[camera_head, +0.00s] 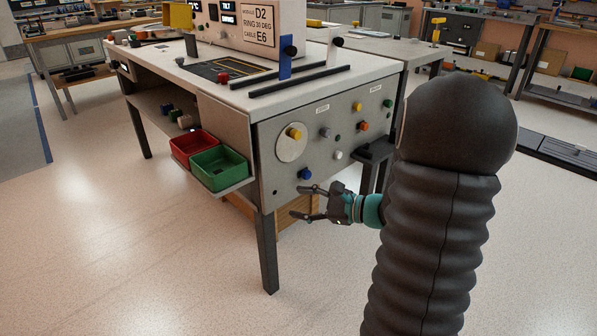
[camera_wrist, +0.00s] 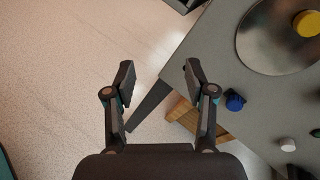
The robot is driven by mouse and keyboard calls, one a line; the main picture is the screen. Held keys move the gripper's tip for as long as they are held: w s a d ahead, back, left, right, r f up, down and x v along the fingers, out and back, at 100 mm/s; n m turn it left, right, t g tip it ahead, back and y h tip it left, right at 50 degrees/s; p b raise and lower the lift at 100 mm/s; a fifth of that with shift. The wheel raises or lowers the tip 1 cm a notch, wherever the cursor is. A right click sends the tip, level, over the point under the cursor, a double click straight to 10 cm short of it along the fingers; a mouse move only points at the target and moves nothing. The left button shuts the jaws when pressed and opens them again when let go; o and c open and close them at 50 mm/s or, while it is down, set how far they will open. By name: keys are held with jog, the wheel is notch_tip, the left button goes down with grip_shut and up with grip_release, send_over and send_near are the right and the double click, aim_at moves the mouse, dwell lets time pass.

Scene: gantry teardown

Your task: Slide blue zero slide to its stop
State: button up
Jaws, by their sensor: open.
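An upright blue piece (camera_head: 285,68), which looks like the blue zero slide, stands by two dark rails (camera_head: 300,81) on the bench top near its right edge. A black knob (camera_head: 290,51) is at its upper right side. Its stop is not clearly marked. My gripper (camera_head: 297,201) is open and empty, well below the bench top and in front of the side panel. In the wrist view its fingers (camera_wrist: 159,70) are spread, with floor and a bench leg between and beyond them. The slide is not in the wrist view.
The side panel (camera_head: 270,140) carries a blue knob (camera_head: 305,174), a yellow knob on a round plate (camera_head: 292,149) and several others. The blue knob is right of my fingers in the wrist view (camera_wrist: 235,101). Red (camera_head: 192,148) and green bins (camera_head: 219,168) sit on a shelf. Floor at left is clear.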

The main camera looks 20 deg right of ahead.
aim_at(309, 176)
jog(key=w+d+f+m+t+h, duration=0.1)
jog(key=d+f+m+t+h, duration=0.2)
jog(key=d, duration=0.4)
jog(key=w+d+f+m+t+h, duration=0.1)
jog(key=d+f+m+t+h, duration=0.1)
jog(key=d+m+t, duration=0.3)
jog(key=w+a, duration=0.1)
jog(key=w, duration=0.3)
jog(key=w+a+g, duration=0.1)
jog(key=w, duration=0.3)
jog(key=w+a+g, duration=0.1)
jog(key=w, duration=0.4)
jog(key=shift+w+a+r+n+p, duration=0.1)
jog(key=shift+r+n+p, duration=0.1)
jog(key=shift+n+p, duration=0.15)
grip_shut()
